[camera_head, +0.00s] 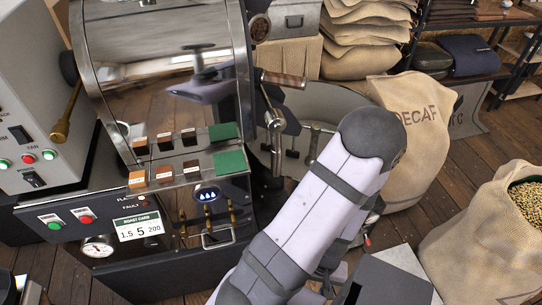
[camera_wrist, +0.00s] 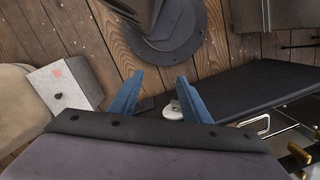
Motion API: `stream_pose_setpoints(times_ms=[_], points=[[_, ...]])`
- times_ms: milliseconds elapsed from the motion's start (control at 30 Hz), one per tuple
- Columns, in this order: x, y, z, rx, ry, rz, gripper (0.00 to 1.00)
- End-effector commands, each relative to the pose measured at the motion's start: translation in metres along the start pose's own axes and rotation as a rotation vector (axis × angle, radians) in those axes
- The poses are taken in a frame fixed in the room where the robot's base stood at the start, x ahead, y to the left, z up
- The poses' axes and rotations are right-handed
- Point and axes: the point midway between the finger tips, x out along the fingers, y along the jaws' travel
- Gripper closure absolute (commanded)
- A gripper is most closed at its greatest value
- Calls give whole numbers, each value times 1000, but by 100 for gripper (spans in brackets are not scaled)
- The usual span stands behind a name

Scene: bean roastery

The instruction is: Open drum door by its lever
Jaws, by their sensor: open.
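The roaster's polished steel drum front (camera_head: 170,75) fills the upper left of the head view. At its right edge is a metal latch or lever fitting (camera_head: 274,122), with a wooden handle (camera_head: 283,79) above it. I cannot tell for certain which part is the door's lever. The drum door itself is not clearly made out. My gripper (camera_wrist: 160,95) shows in the wrist view with its two blue fingers apart and nothing between them. It points down toward the plank floor, and no lever shows near it there.
In the head view, a round metal tray (camera_head: 310,105) lies behind my arm. A DECAF sack (camera_head: 415,135) and an open bean sack (camera_head: 490,235) stand at right. In the wrist view, a dark machine surface (camera_wrist: 255,88) lies right of the fingers and a pale box (camera_wrist: 62,88) left.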

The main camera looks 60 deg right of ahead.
Motion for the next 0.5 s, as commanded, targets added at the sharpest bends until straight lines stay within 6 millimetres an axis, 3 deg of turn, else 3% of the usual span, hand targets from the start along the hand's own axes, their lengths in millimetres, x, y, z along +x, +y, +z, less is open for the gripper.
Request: stream_pose_setpoints(times_ms=[133,233,400,500], points=[[4,-16,-61,-169,266,-45,57],[-11,-36,-104,-279,465,-85,57],[-65,-78,-164,-441,816,-174,57],[-107,-106,-185,-514,1018,-244,57]])
